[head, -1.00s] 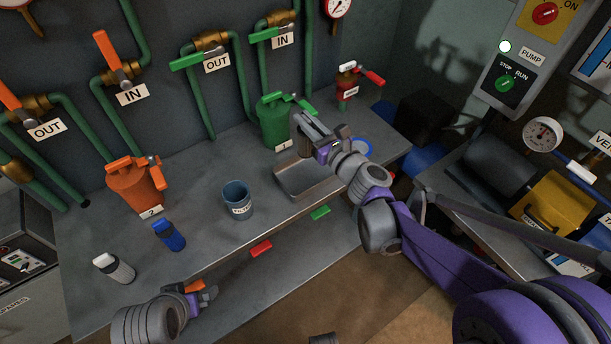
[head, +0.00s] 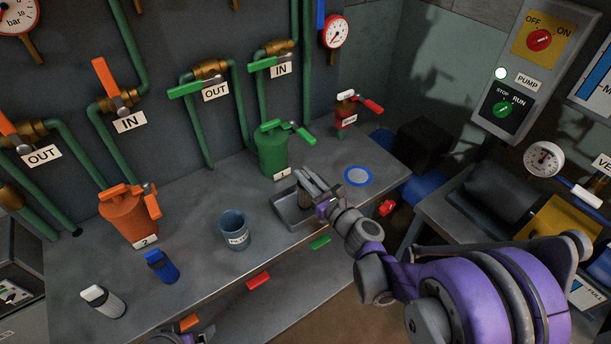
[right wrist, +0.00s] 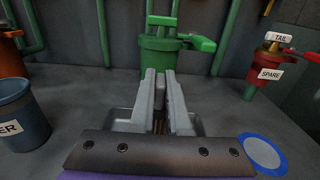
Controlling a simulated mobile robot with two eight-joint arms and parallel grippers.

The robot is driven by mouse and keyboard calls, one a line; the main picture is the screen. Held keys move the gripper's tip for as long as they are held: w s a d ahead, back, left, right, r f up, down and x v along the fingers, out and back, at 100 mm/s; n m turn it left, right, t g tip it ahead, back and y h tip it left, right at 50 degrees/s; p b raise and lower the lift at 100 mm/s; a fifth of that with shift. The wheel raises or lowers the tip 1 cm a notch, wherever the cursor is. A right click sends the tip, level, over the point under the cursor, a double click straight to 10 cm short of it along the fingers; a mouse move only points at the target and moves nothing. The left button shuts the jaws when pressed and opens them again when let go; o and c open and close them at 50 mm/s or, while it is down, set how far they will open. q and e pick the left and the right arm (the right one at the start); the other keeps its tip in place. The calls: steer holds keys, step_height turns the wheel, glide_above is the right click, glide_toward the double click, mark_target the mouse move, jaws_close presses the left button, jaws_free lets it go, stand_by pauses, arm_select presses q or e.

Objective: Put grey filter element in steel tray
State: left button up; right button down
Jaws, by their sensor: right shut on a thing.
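The steel tray (head: 289,212) is a shallow open tray on the bench, in front of the green canister. It also shows in the right wrist view (right wrist: 122,122), behind my fingers. My right gripper (head: 308,183) is over the tray's right part, shut on the grey filter element (head: 304,199). The element looks like a small ribbed grey-brown cylinder, mostly hidden by the fingers. I cannot tell whether it touches the tray floor. My left gripper (head: 205,334) is at the bottom edge, mostly cut off, and its jaws are unclear.
The green canister (head: 272,153) stands just behind the tray. A blue cup (head: 235,228) stands left of it, and a blue-ringed disc (head: 357,176) lies to the right. An orange canister (head: 127,218), blue bottle (head: 161,267) and white-capped bottle (head: 104,301) stand farther left.

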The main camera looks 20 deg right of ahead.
steer(key=shift+f, duration=0.2)
steer(key=c, duration=0.9)
jaws_free()
steer(key=shift+r, duration=0.1)
steer(key=shift+r, duration=0.2)
steer(key=v, duration=1.1)
steer(key=s+a+f+n+g, duration=0.6)
steer(key=s+a+n+g, duration=0.25)
steer(key=n, duration=0.95)
steer(key=s+d+f+n+g+h, duration=0.2)
steer(key=s+d+n+h, duration=0.4)
steer(key=n, duration=0.8)
steer(key=s+d+g, duration=0.1)
steer(key=s+d, duration=0.1)
steer(key=s, duration=0.2)
steer(key=shift+f+b, duration=0.25)
steer(key=shift+b, duration=0.05)
